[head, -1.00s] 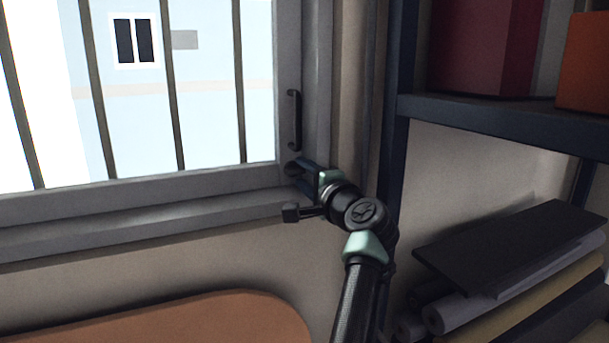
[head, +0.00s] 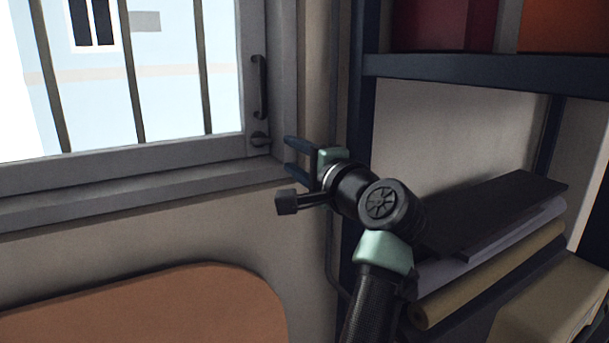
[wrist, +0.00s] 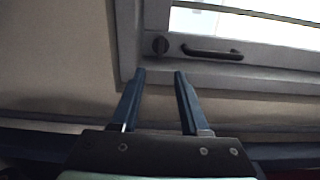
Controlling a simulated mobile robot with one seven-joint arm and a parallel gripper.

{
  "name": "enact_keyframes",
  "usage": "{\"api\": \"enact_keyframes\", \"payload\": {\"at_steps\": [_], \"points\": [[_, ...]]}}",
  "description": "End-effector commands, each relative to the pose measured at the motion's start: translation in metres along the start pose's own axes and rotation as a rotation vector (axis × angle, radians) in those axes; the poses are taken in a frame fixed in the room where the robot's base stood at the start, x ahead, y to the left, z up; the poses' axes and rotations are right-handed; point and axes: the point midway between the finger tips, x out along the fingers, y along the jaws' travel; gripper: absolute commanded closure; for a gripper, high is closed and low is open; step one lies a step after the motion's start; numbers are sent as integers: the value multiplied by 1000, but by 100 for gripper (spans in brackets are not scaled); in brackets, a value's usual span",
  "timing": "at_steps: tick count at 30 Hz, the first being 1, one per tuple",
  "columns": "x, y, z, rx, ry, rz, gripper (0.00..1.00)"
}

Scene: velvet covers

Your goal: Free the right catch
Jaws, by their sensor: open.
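The right catch (head: 259,139) is a small dark round fitting at the lower right corner of the grey window frame, below a black pull handle (head: 260,87). The catch also shows in the wrist view (wrist: 160,45), beside the handle (wrist: 212,52). My gripper (head: 288,154) is open and empty, its two blue fingers pointing at the window frame. Its tips are apart from the catch, to the right of it and slightly lower in the head view. In the wrist view, the catch lies beyond the gap between the fingertips (wrist: 160,72). The catch's exact turn is too small to tell.
Vertical bars (head: 130,70) stand across the window. A dark blue shelf unit (head: 480,70) stands close to the right of my arm, with rolls and flat boards (head: 500,210) low down. A brown rounded panel (head: 150,310) is below the window.

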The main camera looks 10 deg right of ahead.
Motion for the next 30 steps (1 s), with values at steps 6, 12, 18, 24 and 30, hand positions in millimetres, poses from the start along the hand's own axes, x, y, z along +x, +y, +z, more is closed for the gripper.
{"api": "enact_keyframes", "payload": {"at_steps": [6, 12, 18, 24, 30], "points": [[-27, 2, -1, 1, 2, 0, 55], [-34, 1, 0, 1, 1, 1, 55], [-34, 0, 0, 1, 0, 1, 55], [-40, -2, 1, -118, 55, -16, 55], [-82, -32, 25, -667, 304, -108, 55]]}}
